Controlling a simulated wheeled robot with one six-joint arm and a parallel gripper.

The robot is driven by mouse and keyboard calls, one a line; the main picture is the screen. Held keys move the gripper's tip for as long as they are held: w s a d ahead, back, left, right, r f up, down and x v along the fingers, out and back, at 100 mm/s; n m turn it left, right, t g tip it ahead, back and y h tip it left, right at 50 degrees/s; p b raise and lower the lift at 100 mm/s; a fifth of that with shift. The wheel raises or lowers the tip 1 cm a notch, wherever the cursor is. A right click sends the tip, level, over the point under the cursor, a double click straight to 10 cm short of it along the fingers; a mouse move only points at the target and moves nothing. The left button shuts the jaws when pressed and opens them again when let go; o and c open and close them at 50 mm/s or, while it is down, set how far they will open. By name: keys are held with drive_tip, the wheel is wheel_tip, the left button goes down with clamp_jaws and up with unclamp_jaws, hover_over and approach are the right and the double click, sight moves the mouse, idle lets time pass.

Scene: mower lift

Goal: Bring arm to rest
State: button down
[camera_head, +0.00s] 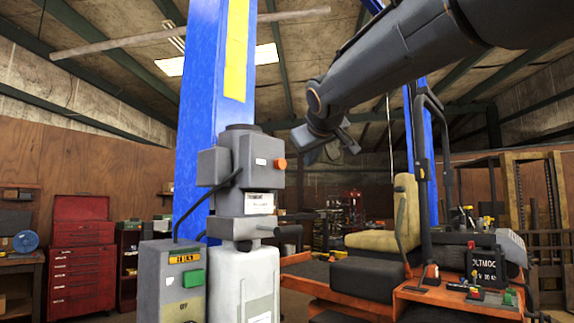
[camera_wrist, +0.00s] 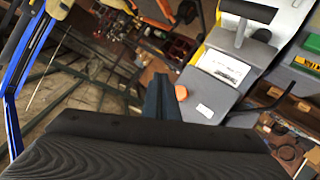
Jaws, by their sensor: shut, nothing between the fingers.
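My arm reaches in from the top right of the head view. It ends in my gripper (camera_head: 326,152), which hangs in the air to the right of the lift's grey control unit (camera_head: 250,165), apart from it. In the wrist view the dark fingers of my gripper (camera_wrist: 166,92) are together and hold nothing. An orange round button (camera_head: 280,163) sits on the control unit; it also shows in the wrist view (camera_wrist: 205,111).
A blue lift post (camera_head: 203,110) stands behind the control unit. A grey box with a green button (camera_head: 193,279) is at lower left. An orange mower with a tan seat (camera_head: 385,240) stands at right. A red tool cabinet (camera_head: 82,270) is far left.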

drive_tip(key=shift+f, duration=0.1)
idle(0.6)
drive_tip(key=s+d+f+m+g+h+b, duration=0.15)
drive_tip(key=d+f, duration=0.25)
drive_tip(key=f, duration=0.8)
drive_tip(key=s+d+f+m+g, duration=0.1)
drive_tip(key=s+d+f+g, duration=0.15)
drive_tip(key=f, duration=0.95)
drive_tip(key=s+d+f+m+g+h, duration=0.15)
drive_tip(key=d+f, duration=0.25)
drive_tip(key=f, duration=0.8)
drive_tip(key=s+d+f+m+g+b, duration=0.1)
drive_tip(key=s+d+f+g, duration=0.2)
drive_tip(key=s+f, duration=0.9)
drive_tip(key=s+d+f+m+g+b, duration=0.1)
drive_tip(key=s+d+f+g, duration=0.3)
drive_tip(key=s+f, duration=0.9)
wheel_tip(320, 180, down, 2)
drive_tip(key=shift+d+m+y, duration=0.4)
drive_tip(key=shift+d+m, duration=0.2)
drive_tip(key=shift+d, duration=0.2)
drive_tip(key=shift+g, duration=0.25)
